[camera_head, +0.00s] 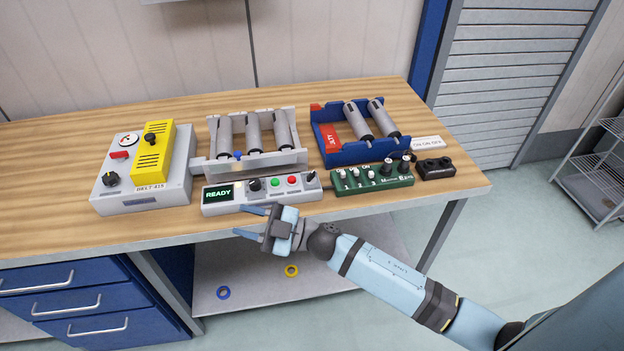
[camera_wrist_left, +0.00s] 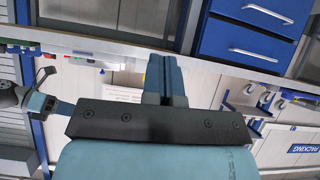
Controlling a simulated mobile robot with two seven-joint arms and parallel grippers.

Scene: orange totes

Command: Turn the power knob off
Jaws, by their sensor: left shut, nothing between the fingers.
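Several black knobs show in the head view, and I cannot read which is labelled power. One knob (camera_head: 254,185) is on the grey control panel (camera_head: 222,208) beside a green READY display (camera_head: 218,193). Another dark knob (camera_head: 110,179) is on the grey box at the left, and one more (camera_head: 151,139) is on its yellow cover. The green box (camera_head: 372,185) also bears knobs. My right gripper (camera_head: 238,221) is open and empty, just in front of the grey panel near the table's front edge. My left gripper (camera_wrist_left: 165,62) is shut and empty in the left wrist view, outside the head view.
Grey rollers stand in a grey rack (camera_head: 285,161) and a blue rack (camera_head: 350,153) behind the panels. A small black box (camera_head: 435,167) is at the right. Blue (camera_head: 223,293) and yellow (camera_head: 291,271) rings lie on the lower shelf. Bare wood (camera_head: 60,200) is free at the left.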

